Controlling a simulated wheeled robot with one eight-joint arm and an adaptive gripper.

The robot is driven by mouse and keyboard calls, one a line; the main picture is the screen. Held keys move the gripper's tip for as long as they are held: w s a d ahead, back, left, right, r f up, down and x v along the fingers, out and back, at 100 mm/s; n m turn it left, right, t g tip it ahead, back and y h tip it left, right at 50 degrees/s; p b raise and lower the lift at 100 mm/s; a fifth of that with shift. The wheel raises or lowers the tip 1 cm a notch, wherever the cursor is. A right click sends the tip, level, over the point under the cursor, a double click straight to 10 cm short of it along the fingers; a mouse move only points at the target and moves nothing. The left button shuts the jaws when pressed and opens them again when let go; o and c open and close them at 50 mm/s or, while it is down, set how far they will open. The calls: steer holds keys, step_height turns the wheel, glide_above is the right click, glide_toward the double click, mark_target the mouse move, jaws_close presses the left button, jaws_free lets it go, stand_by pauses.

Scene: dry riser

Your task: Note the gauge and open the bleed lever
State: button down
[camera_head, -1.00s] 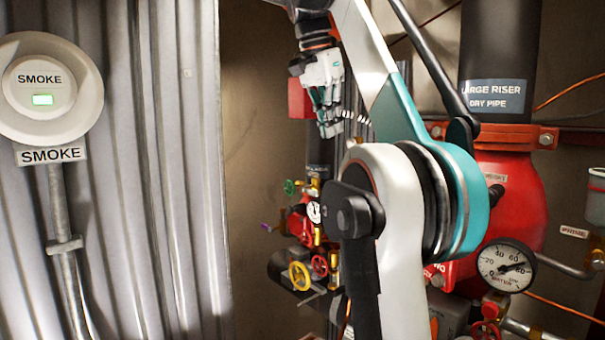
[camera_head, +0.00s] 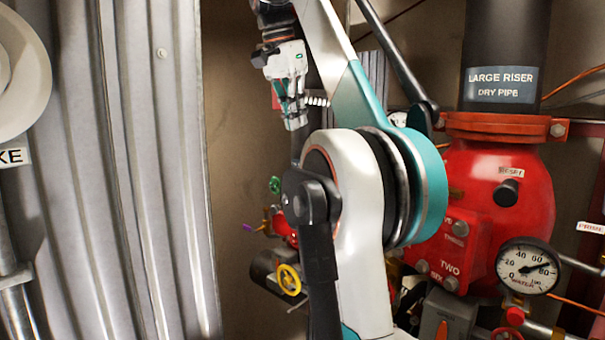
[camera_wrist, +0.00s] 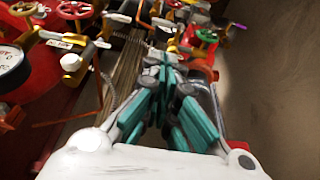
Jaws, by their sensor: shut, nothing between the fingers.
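The round white pressure gauge (camera_head: 528,267) with a black rim and the word WATER is at the lower right in the head view. Its needle points right and up, close to the 80 mark. My gripper (camera_head: 296,123) hangs at upper centre-left, fingers down, apart from the valves. In the wrist view my gripper (camera_wrist: 165,65) has its teal fingers together and empty. Part of another dial (camera_wrist: 10,68) shows there at the left edge.
The large red riser valve (camera_head: 490,190) stands at right under the black LARGE RISER pipe (camera_head: 503,40). A yellow handwheel (camera_head: 289,279) and a green one (camera_head: 275,185) sit left of my arm. Corrugated metal (camera_head: 130,180) covers the left. My arm hides the middle.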

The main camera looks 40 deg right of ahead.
steer(key=a+x, duration=0.1)
steer(key=x, duration=1.2)
steer(key=shift+s+f+b, duration=0.25)
steer(key=shift+b, duration=0.2)
steer(key=shift+w+f, duration=0.1)
